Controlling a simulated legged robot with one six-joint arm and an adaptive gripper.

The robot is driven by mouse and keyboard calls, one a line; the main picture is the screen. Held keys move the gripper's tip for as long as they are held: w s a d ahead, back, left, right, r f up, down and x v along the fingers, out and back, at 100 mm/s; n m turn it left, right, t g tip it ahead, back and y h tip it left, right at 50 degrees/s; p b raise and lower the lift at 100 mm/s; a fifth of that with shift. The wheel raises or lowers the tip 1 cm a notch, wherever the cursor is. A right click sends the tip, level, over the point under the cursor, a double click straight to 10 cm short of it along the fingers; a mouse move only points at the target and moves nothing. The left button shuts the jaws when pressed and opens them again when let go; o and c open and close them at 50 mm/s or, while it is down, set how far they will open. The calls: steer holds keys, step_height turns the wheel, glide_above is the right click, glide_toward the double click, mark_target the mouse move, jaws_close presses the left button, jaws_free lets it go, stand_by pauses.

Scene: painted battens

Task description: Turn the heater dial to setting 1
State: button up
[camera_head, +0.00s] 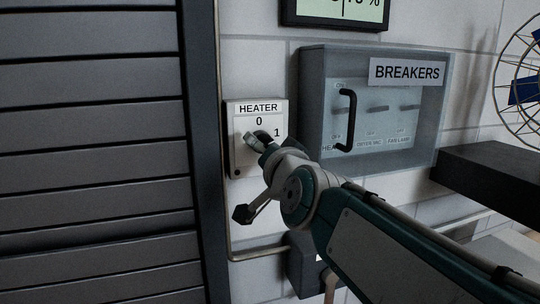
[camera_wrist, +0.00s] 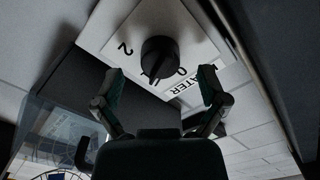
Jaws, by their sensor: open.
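The white heater panel (camera_head: 242,155) is on the wall, with HEATER, 0 and 1 readable in the head view. Its black round dial (camera_wrist: 159,55) shows clearly in the wrist view, between the 2 and 0 marks. The 1 mark is not clear there, and I cannot tell exactly where the dial points. My gripper (camera_wrist: 160,84) is open, its fingers apart on either side of the dial's near side, with nothing between them. In the head view my gripper (camera_head: 248,177) is in front of the panel and hides most of the dial.
A clear-covered breaker box (camera_head: 312,100) with a black handle (camera_head: 346,120) stands out just right of the panel. A pipe (camera_head: 222,190) runs down the panel's left side beside a dark slatted shutter (camera_head: 90,150). A dark shelf (camera_head: 490,175) and wire fan (camera_head: 520,85) are at right.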

steer(key=shift+v, duration=2.15)
steer(key=shift+f, duration=0.1)
steer(key=s+d+f+n+g+h, duration=0.1)
steer(key=s+d+f+g, duration=0.3)
steer(key=f, duration=0.5)
steer(key=s+d+f+n+g+h, duration=0.2)
steer(key=s+d+f+g, duration=0.2)
steer(key=s+f, duration=0.4)
steer(key=s+d+f+n+g+h, duration=0.2)
steer(key=s+f, duration=0.4)
steer(key=f, duration=0.4)
steer(key=d+g, duration=0.1)
steer(key=d, duration=0.1)
steer(key=shift+s+d+f+g, duration=0.2)
steer(key=shift+d+f+g, duration=0.1)
steer(key=shift+d+g, duration=0.1)
